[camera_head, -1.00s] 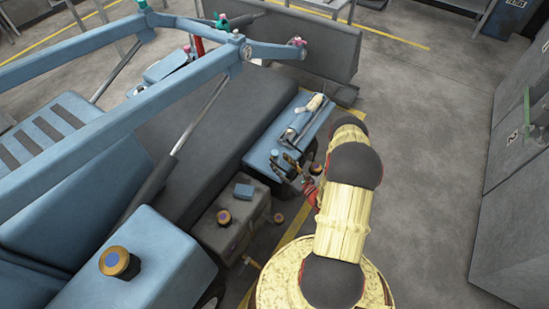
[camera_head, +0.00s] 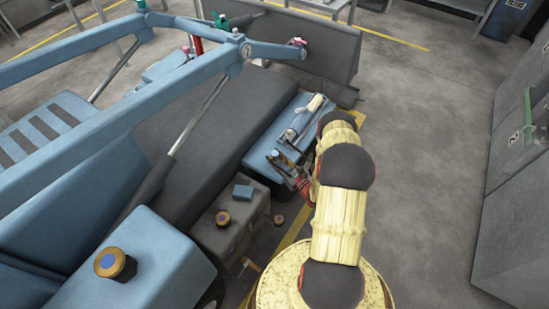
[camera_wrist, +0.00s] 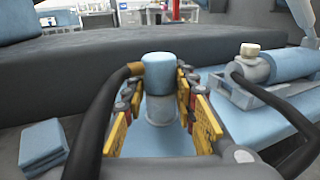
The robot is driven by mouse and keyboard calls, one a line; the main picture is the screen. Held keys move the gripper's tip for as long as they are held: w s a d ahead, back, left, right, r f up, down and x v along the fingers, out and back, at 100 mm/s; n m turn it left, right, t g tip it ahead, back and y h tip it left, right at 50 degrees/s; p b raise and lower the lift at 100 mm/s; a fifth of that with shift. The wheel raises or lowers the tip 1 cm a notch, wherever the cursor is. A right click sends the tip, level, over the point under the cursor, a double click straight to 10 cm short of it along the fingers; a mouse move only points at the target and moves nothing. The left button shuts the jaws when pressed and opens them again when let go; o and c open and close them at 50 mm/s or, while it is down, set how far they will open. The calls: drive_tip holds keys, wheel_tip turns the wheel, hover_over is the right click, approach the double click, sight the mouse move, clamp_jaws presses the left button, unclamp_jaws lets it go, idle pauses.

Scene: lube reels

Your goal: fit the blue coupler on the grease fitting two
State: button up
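The blue coupler (camera_wrist: 159,72) stands upright in the middle of the wrist view, its blue cap above a grey collar. A brass hose end sits at its left, joined to a black hose (camera_wrist: 100,110). My gripper (camera_wrist: 160,98) has one yellow-padded finger on each side of the coupler. The fingers look spread, with narrow gaps beside the coupler; firm contact is not visible. In the head view my gripper (camera_head: 288,166) is low over the near end of the blue box (camera_head: 258,157), partly hidden by my arm. I cannot tell which fitting is grease fitting two.
A cylinder with a cream cap (camera_wrist: 249,50) lies in a tray at right. A small blue block (camera_head: 243,192) sits on a grey box left of my gripper. Blue lift arms (camera_head: 110,125) cross the left; a pink-tipped joint (camera_head: 298,43) is at their far end.

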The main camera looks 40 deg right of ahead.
drive_tip(key=c, duration=0.6)
clamp_jaws()
